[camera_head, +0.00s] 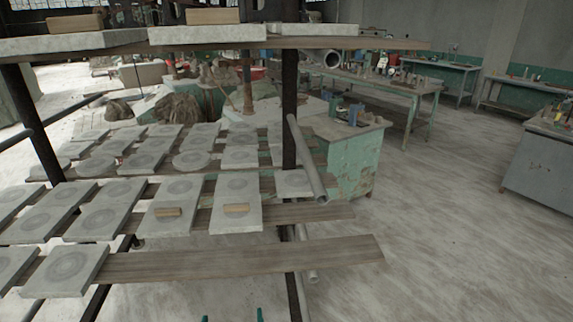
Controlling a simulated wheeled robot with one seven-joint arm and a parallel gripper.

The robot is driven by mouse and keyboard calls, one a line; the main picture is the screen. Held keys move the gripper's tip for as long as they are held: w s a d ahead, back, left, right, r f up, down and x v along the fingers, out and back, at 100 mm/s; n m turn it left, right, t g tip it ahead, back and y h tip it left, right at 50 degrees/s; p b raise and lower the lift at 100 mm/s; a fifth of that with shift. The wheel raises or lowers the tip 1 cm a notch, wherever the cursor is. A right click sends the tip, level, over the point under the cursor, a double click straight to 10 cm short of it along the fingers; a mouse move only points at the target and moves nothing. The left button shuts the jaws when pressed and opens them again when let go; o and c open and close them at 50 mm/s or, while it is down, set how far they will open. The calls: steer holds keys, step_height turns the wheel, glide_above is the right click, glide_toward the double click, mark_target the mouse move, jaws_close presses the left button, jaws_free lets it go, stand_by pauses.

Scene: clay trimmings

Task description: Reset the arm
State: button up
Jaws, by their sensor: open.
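My gripper (232,317) shows only as two green fingertips at the bottom edge of the head view, left of centre. The tips are spread apart with nothing visible between them. The rest of my gripper and my arm are out of frame. The fingertips appear below the rack's lowest visible plank (240,258) in the picture. I cannot tell how far they are from it.
A green cabinet (350,165) is behind. Floor (450,240) is clear at right.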

steer(key=s+d+f, duration=0.5)
steer(key=s+f, duration=0.2)
steer(key=s+d+m+t, duration=0.1)
steer(key=s+d, duration=0.3)
steer(key=s, duration=0.8)
steer(key=s+d+m+h, duration=0.1)
steer(key=s+d, duration=0.3)
steer(key=s, duration=0.9)
steer(key=shift+d+r+t+h, duration=0.2)
steer(key=shift+d+t+h, duration=0.1)
steer(key=shift+t, duration=0.1)
